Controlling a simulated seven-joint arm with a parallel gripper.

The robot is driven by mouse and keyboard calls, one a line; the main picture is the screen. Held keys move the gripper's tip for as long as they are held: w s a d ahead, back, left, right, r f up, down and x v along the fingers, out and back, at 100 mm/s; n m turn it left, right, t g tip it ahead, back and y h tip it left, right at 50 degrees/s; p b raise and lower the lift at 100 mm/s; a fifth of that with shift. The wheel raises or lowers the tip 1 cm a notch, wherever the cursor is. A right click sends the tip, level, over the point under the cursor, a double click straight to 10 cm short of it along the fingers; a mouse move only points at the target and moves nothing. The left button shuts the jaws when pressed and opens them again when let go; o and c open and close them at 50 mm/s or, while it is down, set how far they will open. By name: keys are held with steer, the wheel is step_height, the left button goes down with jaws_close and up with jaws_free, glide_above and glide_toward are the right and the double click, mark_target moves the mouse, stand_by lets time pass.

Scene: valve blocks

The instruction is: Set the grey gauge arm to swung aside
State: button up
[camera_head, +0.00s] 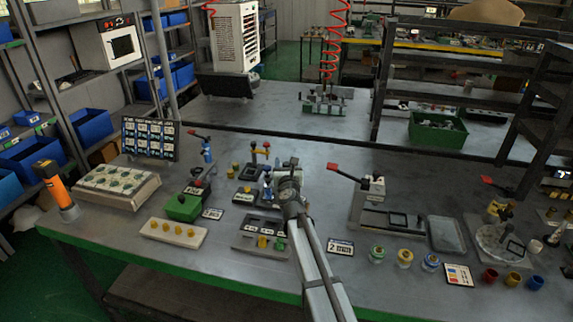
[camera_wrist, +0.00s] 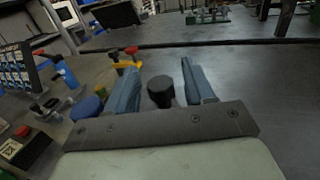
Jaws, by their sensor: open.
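My gripper (camera_head: 287,184) is open over the middle of the bench, among the small valve blocks. In the wrist view its two blue-grey fingers (camera_wrist: 162,78) stand apart, with a dark round-topped knob (camera_wrist: 161,92) between them. I see a gap beside the knob; I cannot tell whether either finger touches it. In the head view a dark upright post (camera_head: 293,163) shows at the gripper. My arm and gripper hide the base below. I cannot tell for sure whether this knob belongs to the grey gauge arm.
Left of my gripper are a green box (camera_head: 183,208) and a red-handled blue post (camera_head: 208,153). Yellow and red knobs (camera_head: 260,148) stand just behind. A block with a red lever (camera_head: 340,172) is to the right. Bare bench (camera_head: 300,140) lies behind.

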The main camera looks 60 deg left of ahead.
jaws_close()
stand_by(0.6)
